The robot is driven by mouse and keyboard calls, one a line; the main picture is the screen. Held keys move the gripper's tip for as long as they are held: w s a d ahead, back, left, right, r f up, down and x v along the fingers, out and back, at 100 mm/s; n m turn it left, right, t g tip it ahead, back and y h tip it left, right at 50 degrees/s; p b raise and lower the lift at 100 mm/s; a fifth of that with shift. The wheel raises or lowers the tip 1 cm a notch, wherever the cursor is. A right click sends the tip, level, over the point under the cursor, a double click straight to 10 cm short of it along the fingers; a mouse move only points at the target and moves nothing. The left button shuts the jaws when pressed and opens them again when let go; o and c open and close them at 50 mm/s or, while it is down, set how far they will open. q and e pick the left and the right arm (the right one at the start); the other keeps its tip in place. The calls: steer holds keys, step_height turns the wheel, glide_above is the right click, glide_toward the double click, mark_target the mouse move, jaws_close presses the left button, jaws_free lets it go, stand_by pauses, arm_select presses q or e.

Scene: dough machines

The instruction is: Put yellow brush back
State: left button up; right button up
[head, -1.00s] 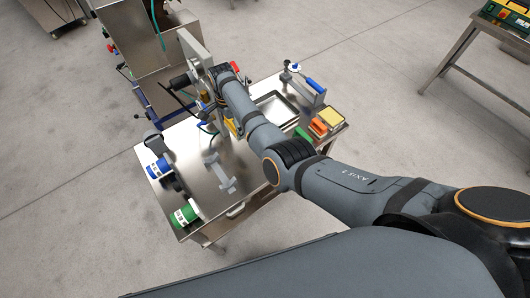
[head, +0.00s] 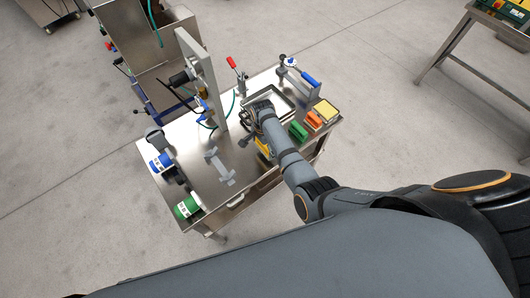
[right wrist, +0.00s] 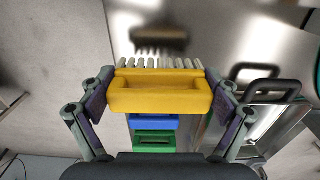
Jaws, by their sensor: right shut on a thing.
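In the right wrist view, my right gripper (right wrist: 160,94) is shut on the yellow brush (right wrist: 160,94), with one finger at each end. The brush's pale bristles point away from the camera, over the steel table top. A blue brush block (right wrist: 154,122) and a green brush block (right wrist: 154,142) line up beyond its lower edge. In the head view, a yellow piece (head: 262,147), apparently this brush, shows beside my right arm near the table's front edge. The arm hides the blue block there. I cannot tell whether the brush touches the table. My left gripper is not in view.
The green block (head: 297,131), an orange block (head: 314,120) and a pale yellow pad (head: 327,110) line the table's right front. A metal tray (head: 287,105) lies behind. A tall metal frame (head: 211,75) stands at the back.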

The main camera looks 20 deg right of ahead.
mark_target(265, 153)
steer(key=f+b, duration=0.3)
steer(key=f, duration=0.1)
steer(key=shift+s+d+f+b, duration=0.1)
steer(key=shift+s+d+b, duration=0.25)
steer(key=shift+b, duration=0.05)
steer(key=shift+w, duration=0.1)
steer(key=shift+a, duration=0.1)
steer(key=o, duration=0.8)
steer(key=shift+c, duration=0.2)
step_height(265, 153, up, 7)
steer(key=p, duration=0.7)
steer(key=shift+r+p, duration=0.4)
steer(key=shift+r, duration=2.25)
